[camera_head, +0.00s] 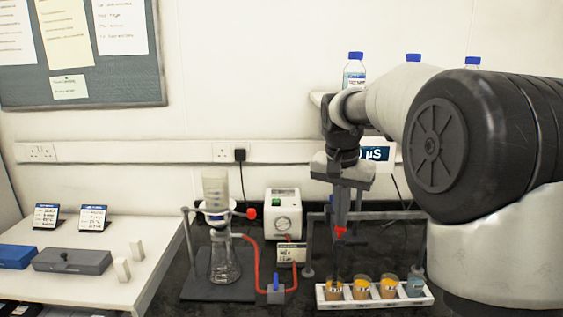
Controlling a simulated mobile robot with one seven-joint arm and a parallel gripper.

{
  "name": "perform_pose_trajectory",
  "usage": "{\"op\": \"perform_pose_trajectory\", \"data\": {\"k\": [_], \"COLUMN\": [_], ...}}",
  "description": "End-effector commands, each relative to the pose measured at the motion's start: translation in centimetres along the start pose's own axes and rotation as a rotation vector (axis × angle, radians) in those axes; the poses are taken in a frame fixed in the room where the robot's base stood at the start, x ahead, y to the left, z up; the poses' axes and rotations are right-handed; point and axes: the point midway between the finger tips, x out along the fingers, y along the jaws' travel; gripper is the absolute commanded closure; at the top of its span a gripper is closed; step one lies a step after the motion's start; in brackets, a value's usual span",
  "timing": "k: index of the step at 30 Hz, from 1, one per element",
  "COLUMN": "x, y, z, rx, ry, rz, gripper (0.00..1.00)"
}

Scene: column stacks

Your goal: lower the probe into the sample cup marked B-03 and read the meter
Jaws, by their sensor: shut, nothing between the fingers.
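My gripper (340,232), with red at its fingertips, points down above the left part of a white rack (345,304). It is shut with nothing visibly held. Three cups with orange-yellow contents stand in the rack: left (334,291), middle (361,289) and right (388,288). Their markings are too small to read, so I cannot tell which is B-03. A thin dark shape, possibly the probe, shows below my gripper near the left cup; I cannot tell whether it is inside. The meter display (376,154) is partly hidden behind my arm; "0 µS" shows.
A grey-blue bottle (415,285) stands at the rack's right end. To the left are a flask and funnel on a stand (222,265), red tubing and a white gauge box (283,213). A white table (75,275) holds cases and cards. My arm hides the right side.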

Motion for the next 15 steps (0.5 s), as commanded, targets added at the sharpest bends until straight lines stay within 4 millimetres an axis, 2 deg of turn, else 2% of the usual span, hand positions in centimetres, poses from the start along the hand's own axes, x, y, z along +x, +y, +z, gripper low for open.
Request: {"op": "perform_pose_trajectory", "data": {"k": [7, 15], "x": [1.1, -0.2], "y": [0.0, 0.0], "z": [0.2, -0.1], "rx": [0.000, 0.000], "ry": [-0.001, 0.000], "rz": [0.000, 0.000], "gripper": [1.00, 1.00]}}
